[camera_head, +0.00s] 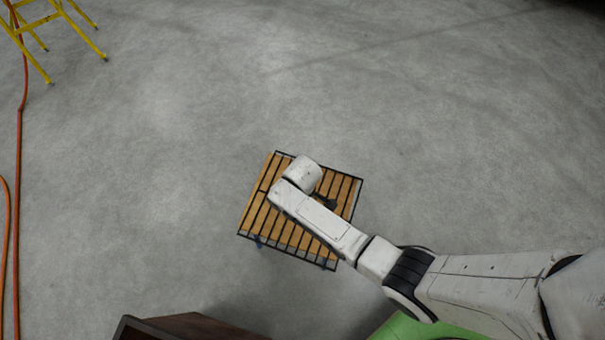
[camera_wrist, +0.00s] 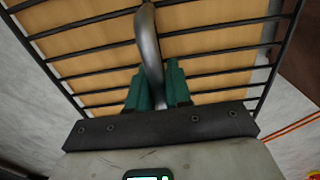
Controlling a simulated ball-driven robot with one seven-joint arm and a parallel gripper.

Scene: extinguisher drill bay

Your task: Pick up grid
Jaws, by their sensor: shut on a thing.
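The grid (camera_head: 258,220) is a dark frame of parallel bars over a tan wooden surface, in the middle of the head view below my arm. In the wrist view the grid (camera_wrist: 90,62) fills the upper part, with a curved grey metal handle (camera_wrist: 148,45) rising from it. My gripper (camera_wrist: 158,88) has green fingers shut on this handle, one finger on each side. In the head view my wrist hides the gripper and part of the grid.
A yellow ladder-like stand (camera_head: 50,30) is at the top left, beside an orange hose (camera_head: 19,180) along the left edge. A dark brown box (camera_head: 185,327) and a green surface (camera_head: 425,328) are at the bottom. Grey floor around the grid is clear.

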